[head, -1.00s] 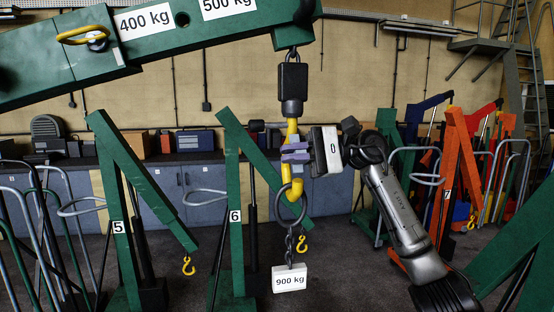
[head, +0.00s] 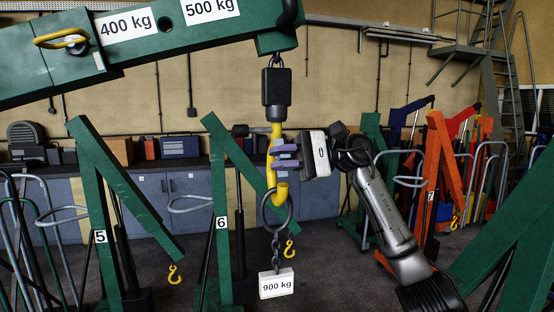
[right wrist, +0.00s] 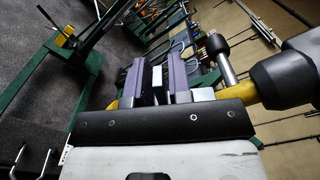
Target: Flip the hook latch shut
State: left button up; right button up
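The yellow hook (head: 281,191) hangs upright from a black swivel block (head: 277,87) under the green boom (head: 140,50). A dark ring (head: 277,228) sits in its bowl, with a chain and a white 900 kg weight (head: 276,284) below. My right gripper (head: 284,156) comes from the right; its purple fingertips overlap the hook's middle, with a gap between them. In the right wrist view, the fingers (right wrist: 155,80) stand apart, and yellow hook parts show on both sides. I cannot make out the latch, nor whether the fingers touch the hook. My left gripper is not in view.
Green hoists numbered 5 (head: 101,237) and 6 (head: 222,223) stand behind the hook. An orange hoist (head: 440,150) stands at right. A bench with boxes (head: 180,146) lines the back wall. Stairs stand at the back right.

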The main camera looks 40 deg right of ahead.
jog(key=v, duration=1.3)
jog(key=shift+b, duration=0.45)
